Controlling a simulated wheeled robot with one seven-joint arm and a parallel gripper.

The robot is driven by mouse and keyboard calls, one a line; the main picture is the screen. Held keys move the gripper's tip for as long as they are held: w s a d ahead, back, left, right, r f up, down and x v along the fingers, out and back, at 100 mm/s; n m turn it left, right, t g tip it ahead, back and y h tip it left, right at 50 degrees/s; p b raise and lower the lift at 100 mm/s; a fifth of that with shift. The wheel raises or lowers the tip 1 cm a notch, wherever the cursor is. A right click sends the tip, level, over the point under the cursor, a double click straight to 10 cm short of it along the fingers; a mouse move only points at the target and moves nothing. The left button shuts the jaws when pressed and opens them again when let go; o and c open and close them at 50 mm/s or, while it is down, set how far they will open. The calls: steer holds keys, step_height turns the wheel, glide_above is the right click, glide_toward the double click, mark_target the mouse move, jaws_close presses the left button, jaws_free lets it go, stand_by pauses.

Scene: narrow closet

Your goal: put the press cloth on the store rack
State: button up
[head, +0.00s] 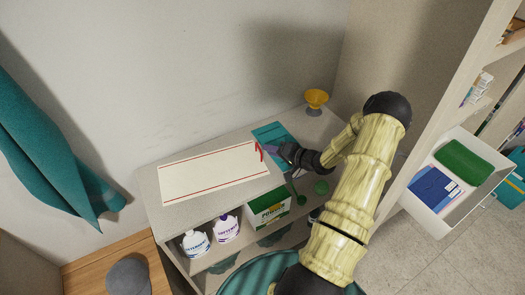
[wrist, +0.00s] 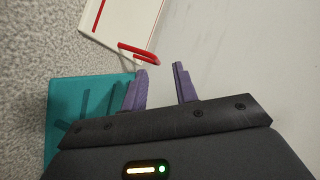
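A white cloth with red stripes, which looks like the press cloth (head: 212,174), lies flat on the pale top of a low shelf unit (head: 150,200). A red curled strip (head: 258,150) stands up at its right end. In the wrist view the cloth (wrist: 115,18) is at the top and the red strip (wrist: 140,52) is just beyond the left fingertip. My gripper (head: 285,150) is low over the unit's top at the cloth's right end. Its purple fingers (wrist: 162,70) are apart with nothing between them. I cannot tell which furniture is the store rack.
A teal flat piece (head: 270,131) lies beside the gripper. A yellow funnel-like cup (head: 316,98) stands at the back right. Two bottles (head: 196,243) and a green-and-white box (head: 268,208) are on the shelf below. A teal cloth hangs left (head: 50,150).

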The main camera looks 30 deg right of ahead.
steer(key=shift+v, duration=1.45)
steer(key=shift+w, duration=0.1)
steer(key=shift+w+a+r, duration=0.15)
steer(key=shift+a, duration=0.05)
steer(key=a+r+n+g+h, duration=0.4)
steer(key=a+r+g+h, duration=0.15)
steer(key=a, duration=0.25)
steer(key=s+a+r+n+g, duration=0.1)
steer(key=s+a+r+g, duration=0.1)
steer(key=s+a+r, duration=0.2)
steer(key=s+a+r+n+g, duration=0.2)
steer(key=s+a+r, duration=0.3)
steer(key=s+a, duration=0.5)
steer(key=s+g+h, duration=0.1)
steer(key=s, duration=0.2)
steer(key=shift+s+a+r+n, duration=0.2)
steer(key=shift+a+n, duration=0.05)
steer(key=shift+n, duration=0.05)
